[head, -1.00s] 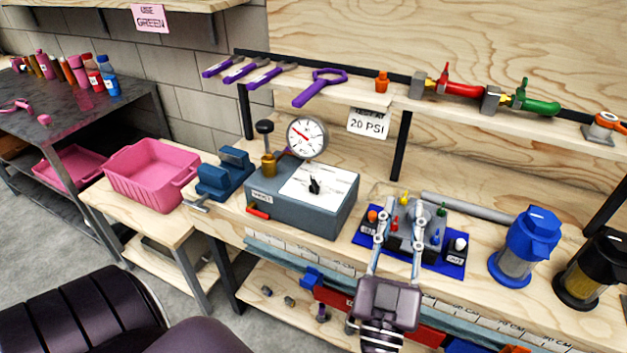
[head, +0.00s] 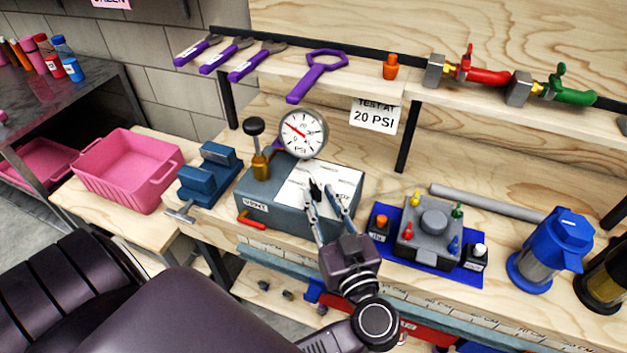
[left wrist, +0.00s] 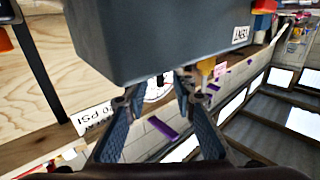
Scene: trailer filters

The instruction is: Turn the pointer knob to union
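The grey test box (head: 262,205) stands on the bench, with a white label plate (head: 340,185) on top. The small black pointer knob (head: 315,188) is on this plate; its direction and the printed words are too small to read. My left gripper (head: 319,193) is open, its fingertips at the front part of the box, close to the knob in the picture. I cannot tell whether they touch it. In the left wrist view the box (left wrist: 160,40) fills the top, with the open fingers (left wrist: 155,88) just below it. My right gripper is not in view.
A round gauge (head: 303,132) and a black-topped brass part (head: 257,145) rise behind the box. A red lever (head: 252,221) sticks out in front. A blue vise (head: 208,175) is at left. A blue mat (head: 391,243) with a valve block (head: 430,240) is at right.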

